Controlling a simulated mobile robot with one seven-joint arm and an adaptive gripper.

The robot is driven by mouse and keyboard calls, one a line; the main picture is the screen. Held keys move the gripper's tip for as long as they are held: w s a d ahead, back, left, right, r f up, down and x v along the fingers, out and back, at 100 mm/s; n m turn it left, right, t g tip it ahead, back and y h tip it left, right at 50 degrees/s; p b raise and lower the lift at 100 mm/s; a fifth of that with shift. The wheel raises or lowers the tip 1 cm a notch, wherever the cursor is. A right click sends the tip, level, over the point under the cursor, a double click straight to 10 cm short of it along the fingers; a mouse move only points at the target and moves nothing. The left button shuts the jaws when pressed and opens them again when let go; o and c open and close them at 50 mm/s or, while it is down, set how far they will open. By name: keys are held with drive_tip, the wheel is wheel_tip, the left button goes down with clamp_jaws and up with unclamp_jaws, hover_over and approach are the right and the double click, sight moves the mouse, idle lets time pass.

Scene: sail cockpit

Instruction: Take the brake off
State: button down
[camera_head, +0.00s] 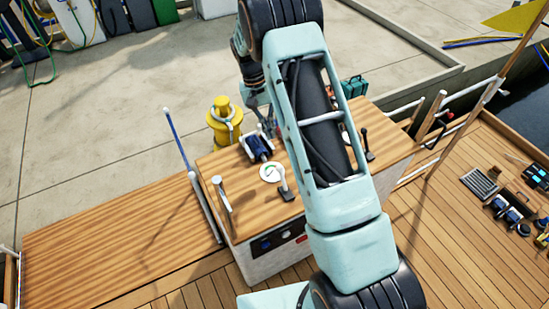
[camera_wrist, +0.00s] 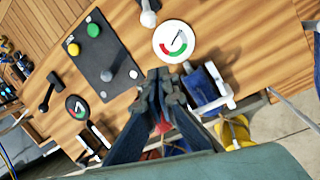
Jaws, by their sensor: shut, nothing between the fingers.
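The wooden-topped console (camera_head: 240,178) carries several levers; none is visibly labelled as the brake. In the wrist view a black panel (camera_wrist: 98,45) has a green knob, a yellow knob and a grey-handled lever (camera_wrist: 120,60). A black lever (camera_wrist: 49,90) stands left of it, and a pale-knobbed lever (camera_wrist: 148,12) stands at the top. The black lever (camera_head: 367,145) also shows at the console's right in the head view. My gripper (camera_wrist: 162,82) is shut and empty, above the console, between the panel and a blue device (camera_wrist: 204,88). My arm hides part of the console in the head view.
A round white gauge (camera_wrist: 174,40) and a dark gauge (camera_wrist: 77,106) lie on the console. A yellow bollard (camera_head: 224,122) stands behind it. A wooden bench (camera_head: 110,235) lies left. Tools and a keyboard (camera_head: 479,183) lie on the deck at right.

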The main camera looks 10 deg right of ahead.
sight(283, 179)
drive_tip(key=shift+f, duration=0.1)
drive_tip(key=x, duration=0.9)
drive_tip(key=shift+s+f, duration=0.2)
drive_tip(key=shift+f, duration=0.1)
drive_tip(key=shift+s+a+r+p, duration=0.15)
drive_tip(key=shift+s+r, duration=0.3)
drive_tip(key=shift+s, duration=0.35)
drive_tip(key=shift+s+a+r+p, duration=0.15)
drive_tip(key=shift+s+r, duration=0.25)
drive_tip(key=shift+s, duration=0.4)
drive_tip(key=shift+d, duration=0.1)
